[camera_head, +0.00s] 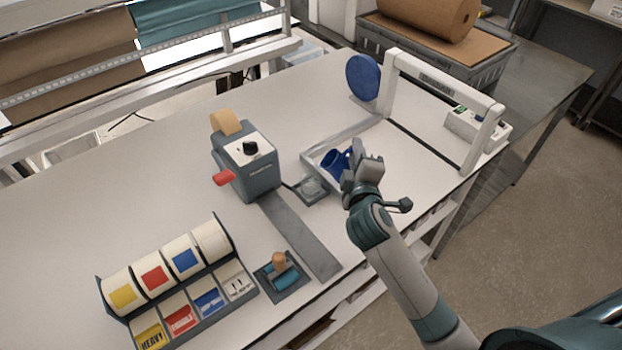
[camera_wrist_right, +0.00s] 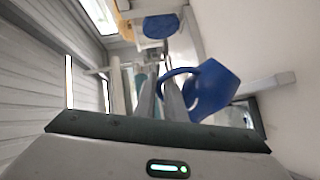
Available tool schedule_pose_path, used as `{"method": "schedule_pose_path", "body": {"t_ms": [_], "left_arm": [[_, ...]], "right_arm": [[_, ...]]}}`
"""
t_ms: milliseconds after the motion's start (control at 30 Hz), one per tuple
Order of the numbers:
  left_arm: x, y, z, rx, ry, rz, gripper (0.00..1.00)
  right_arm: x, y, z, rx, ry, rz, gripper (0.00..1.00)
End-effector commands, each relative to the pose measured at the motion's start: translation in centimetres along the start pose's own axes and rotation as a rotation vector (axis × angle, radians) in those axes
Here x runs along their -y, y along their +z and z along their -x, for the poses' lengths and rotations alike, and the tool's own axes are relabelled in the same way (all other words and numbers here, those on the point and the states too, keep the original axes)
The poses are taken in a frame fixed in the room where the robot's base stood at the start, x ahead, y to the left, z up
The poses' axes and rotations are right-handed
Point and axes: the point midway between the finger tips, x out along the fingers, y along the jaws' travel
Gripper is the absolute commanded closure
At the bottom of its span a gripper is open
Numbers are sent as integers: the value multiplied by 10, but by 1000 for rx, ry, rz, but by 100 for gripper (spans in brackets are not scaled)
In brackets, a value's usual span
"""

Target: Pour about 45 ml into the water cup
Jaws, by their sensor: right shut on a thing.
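My right gripper (camera_head: 352,172) is shut on the handle of a blue jug (camera_head: 333,162), above the near corner of a shallow pale tray (camera_head: 316,149). In the right wrist view the fingers (camera_wrist_right: 161,97) meet the jug's handle loop, and the blue jug (camera_wrist_right: 213,90) lies to their right, looking tilted. Its contents are hidden. Left of the jug, a small clear square dish (camera_head: 312,188) sits in a dark holder beside the grey tape machine (camera_head: 248,165); it looks like the water cup, but its water level is too small to tell. My left gripper is out of view.
A white arch frame (camera_head: 440,82) and blue disc (camera_head: 362,77) stand behind. A grey strip (camera_head: 305,240) runs forward from the machine. The table's left part is clear.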

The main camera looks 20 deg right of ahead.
Motion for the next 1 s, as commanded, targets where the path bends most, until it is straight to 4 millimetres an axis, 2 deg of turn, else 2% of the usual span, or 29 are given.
{"method": "schedule_pose_path", "body": {"t_ms": [133, 300, 1000], "left_arm": [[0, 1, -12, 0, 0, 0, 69], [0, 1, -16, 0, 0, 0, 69], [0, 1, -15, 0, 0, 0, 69]], "right_arm": [[5, 10, 0, -17, 9, -107, 100], [6, 14, 0, -28, 15, -165, 100], [5, 14, 0, -29, 15, -169, 100]]}}
